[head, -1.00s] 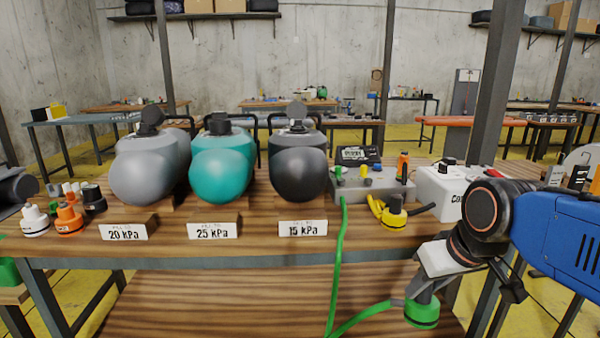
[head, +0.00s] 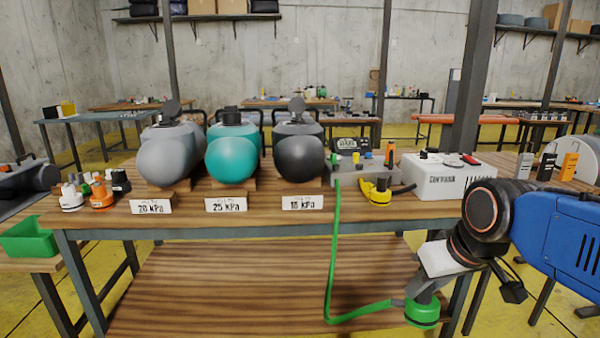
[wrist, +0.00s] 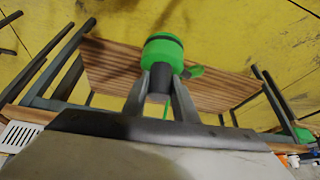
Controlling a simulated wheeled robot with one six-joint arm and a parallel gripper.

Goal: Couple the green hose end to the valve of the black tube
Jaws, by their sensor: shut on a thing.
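My gripper (head: 426,290) is shut on the green hose end (head: 422,313), low in front of the bench at the right. In the wrist view the green hose end (wrist: 163,48) sticks out beyond the two fingers, held by its dark grey part. A green hose (head: 333,250) runs from it up to the grey pump box (head: 360,171). The black tube (head: 299,158) stands on the bench behind a 15 kPa sign (head: 303,203), well to the left of and above my gripper. Its valve (head: 297,106) is at the top, with a dark round cap that seems raised; details are too small to tell.
Teal (head: 232,160) and grey (head: 171,155) tubes stand left of the black one. A yellow hose end (head: 378,192) and a white compressor box (head: 446,176) are on the bench at right. Several loose fittings (head: 99,192) lie at left. The lower shelf (head: 240,285) is bare.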

